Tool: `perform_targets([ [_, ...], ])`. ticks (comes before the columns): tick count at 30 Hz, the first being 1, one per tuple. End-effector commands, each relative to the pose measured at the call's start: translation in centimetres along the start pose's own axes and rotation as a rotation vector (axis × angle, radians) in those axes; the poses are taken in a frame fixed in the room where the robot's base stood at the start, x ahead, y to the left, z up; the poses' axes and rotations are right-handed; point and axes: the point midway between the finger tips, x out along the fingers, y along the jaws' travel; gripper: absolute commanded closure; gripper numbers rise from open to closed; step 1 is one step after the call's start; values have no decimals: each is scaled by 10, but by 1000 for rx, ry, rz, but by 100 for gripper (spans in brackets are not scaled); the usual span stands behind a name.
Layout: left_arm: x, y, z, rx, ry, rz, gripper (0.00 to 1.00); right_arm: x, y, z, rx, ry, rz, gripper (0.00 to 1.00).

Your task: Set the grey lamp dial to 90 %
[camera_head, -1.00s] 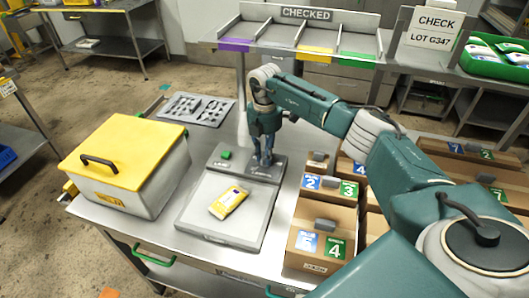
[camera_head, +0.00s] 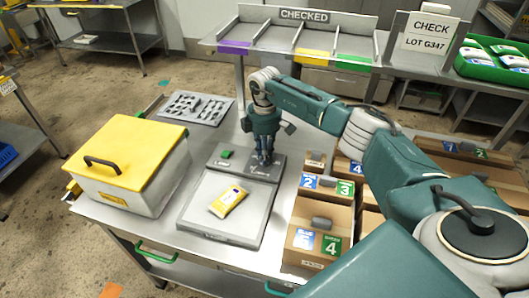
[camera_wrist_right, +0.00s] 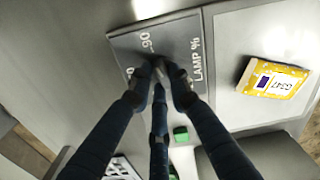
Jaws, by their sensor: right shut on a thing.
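The grey lamp dial is hidden between the fingers of my right gripper (camera_head: 264,162). The gripper points down at the dark panel (camera_head: 226,166) at the back of the light box. In the right wrist view my fingertips (camera_wrist_right: 163,70) are closed together at the panel, around the dial. The printed "LAMP %" label (camera_wrist_right: 197,60) and a "90" mark (camera_wrist_right: 147,42) show beside the fingers; other scale marks are partly covered. The dial's pointer cannot be seen. My left gripper is out of view.
A yellow pouch (camera_head: 229,201) lies on the light box plate (camera_head: 196,221). A green button (camera_head: 226,154) sits on the panel left of my gripper. A yellow-lidded box (camera_head: 125,150) stands left, a grey tray (camera_head: 222,111) behind, numbered cartons (camera_head: 318,222) right.

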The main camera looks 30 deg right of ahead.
Motion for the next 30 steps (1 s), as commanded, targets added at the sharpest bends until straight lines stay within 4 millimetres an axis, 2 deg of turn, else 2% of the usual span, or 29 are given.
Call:
perform_targets([
  [14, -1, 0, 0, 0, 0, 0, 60, -3, 3, 0, 15, 5, 8, 100],
  [15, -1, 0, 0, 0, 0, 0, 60, -3, 3, -1, 15, 5, 8, 74],
  [17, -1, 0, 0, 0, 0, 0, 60, -3, 3, -1, 15, 4, 7, 62],
  [26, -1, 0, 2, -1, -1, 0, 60, -2, 1, 0, 12, 2, 3, 62],
  [30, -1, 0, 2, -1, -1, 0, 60, -13, 2, 0, 12, 3, 5, 62],
])
